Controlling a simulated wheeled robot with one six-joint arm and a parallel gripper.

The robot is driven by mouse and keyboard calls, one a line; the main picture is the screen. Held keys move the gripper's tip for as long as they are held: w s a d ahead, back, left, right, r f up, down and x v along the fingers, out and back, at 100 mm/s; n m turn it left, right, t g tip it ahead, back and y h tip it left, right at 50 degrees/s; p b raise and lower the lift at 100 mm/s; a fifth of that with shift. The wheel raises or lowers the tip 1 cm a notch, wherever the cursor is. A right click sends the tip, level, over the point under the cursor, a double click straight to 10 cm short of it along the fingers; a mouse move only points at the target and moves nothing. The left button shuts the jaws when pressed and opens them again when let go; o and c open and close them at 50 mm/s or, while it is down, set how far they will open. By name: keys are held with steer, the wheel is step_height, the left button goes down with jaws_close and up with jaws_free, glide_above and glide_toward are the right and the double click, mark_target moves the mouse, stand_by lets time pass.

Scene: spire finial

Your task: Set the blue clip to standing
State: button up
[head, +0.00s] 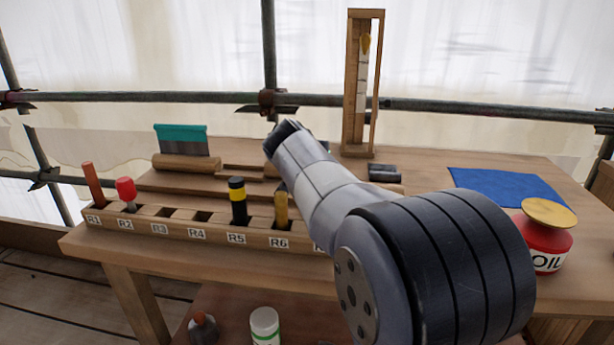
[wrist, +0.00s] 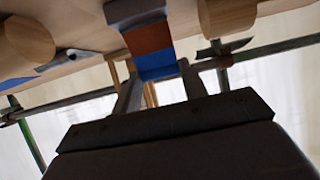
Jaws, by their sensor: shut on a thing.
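In the wrist view my gripper (wrist: 160,78) has its two fingers on either side of the blue end of a banded piece, which I take to be the blue clip (wrist: 157,62). Beyond the blue, the piece has a rust-brown band and a grey end. The grey end is close to the wooden surface at the top of the view; I cannot tell if it touches. In the head view my arm hides the fingers and the clip.
A rack (head: 180,230) with labelled slots holds several handled tools. A teal-backed scraper (head: 181,140), a tall wooden frame (head: 350,120), a dark block (head: 384,173), a blue cloth (head: 505,187) and a red oil pot (head: 548,240) are on the bench. Round wooden pieces (wrist: 25,45) flank the clip.

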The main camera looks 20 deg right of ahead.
steer(key=shift+s+a+f+t+h+b, duration=0.35)
steer(key=shift+t+b, duration=0.35)
steer(key=shift+b, duration=2.05)
steer(key=shift+r+b, duration=0.35)
steer(key=shift+b, duration=0.35)
steer(key=o, duration=1)
step_height(320, 180, up, 10)
steer(key=p, duration=0.5)
